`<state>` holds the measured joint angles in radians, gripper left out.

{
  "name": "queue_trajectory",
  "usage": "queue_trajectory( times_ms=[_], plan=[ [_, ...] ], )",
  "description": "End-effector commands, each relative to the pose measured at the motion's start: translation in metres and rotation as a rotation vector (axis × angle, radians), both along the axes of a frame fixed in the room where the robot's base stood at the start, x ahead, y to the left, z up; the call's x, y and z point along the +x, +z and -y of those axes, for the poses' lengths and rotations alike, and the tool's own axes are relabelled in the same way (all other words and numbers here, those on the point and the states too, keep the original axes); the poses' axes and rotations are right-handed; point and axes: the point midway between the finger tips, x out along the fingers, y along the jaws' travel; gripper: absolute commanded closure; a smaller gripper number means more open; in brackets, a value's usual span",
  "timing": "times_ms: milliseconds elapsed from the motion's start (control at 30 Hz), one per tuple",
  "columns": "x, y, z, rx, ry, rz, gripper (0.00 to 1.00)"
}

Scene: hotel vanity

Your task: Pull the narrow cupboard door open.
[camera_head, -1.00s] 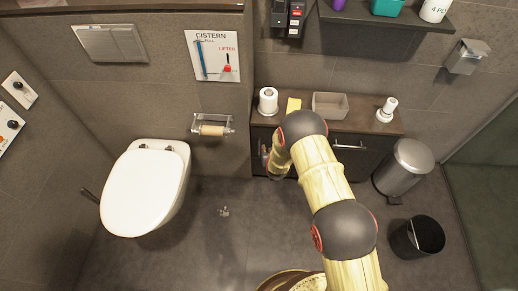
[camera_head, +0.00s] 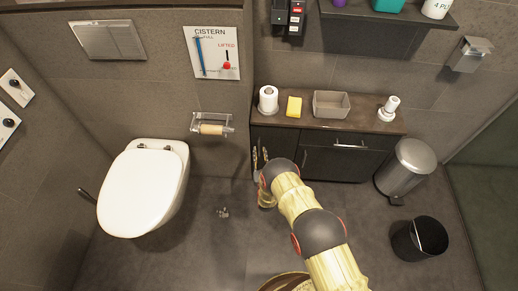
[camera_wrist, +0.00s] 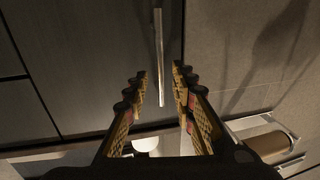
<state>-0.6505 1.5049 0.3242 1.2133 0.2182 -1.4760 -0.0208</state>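The narrow cupboard door (camera_head: 284,142) is the dark panel at the left end of the low vanity cabinet, and it looks shut. In the wrist view, the door (camera_wrist: 95,60) fills the upper left. Its slim metal bar handle (camera_wrist: 159,50) runs up and down the picture. My gripper (camera_wrist: 160,74) is open and empty, with one finger on each side of the handle's lower end in the picture. No finger visibly touches the bar. In the head view, my gripper (camera_head: 259,163) is in front of the door, partly hidden by my wrist.
The wider cupboard front (camera_head: 340,163) with a horizontal handle is to the right. The counter (camera_head: 300,118) holds a toilet roll, a yellow block, a grey tray and a white bottle. A toilet (camera_head: 143,192) stands left; two bins (camera_head: 405,167) stand right. Floor before the cabinet is mostly clear.

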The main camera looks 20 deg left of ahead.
Motion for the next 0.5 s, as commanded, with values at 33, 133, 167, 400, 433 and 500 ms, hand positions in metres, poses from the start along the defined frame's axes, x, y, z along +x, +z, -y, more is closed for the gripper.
queue_trajectory(
  times_ms=[33,133,167,400,433,500],
  plan=[
    [0.008,-0.003,-0.003,0.001,-0.001,0.000,0.74],
    [0.020,-0.002,-0.009,0.000,0.000,0.000,0.74],
    [0.023,-0.002,-0.011,0.000,0.000,0.000,0.74],
    [0.035,-0.001,-0.016,-0.002,0.000,-0.001,0.74],
    [0.035,-0.001,-0.016,-0.002,0.000,-0.001,0.74],
    [0.035,0.000,-0.016,-0.002,0.000,-0.001,0.74]
  ],
)
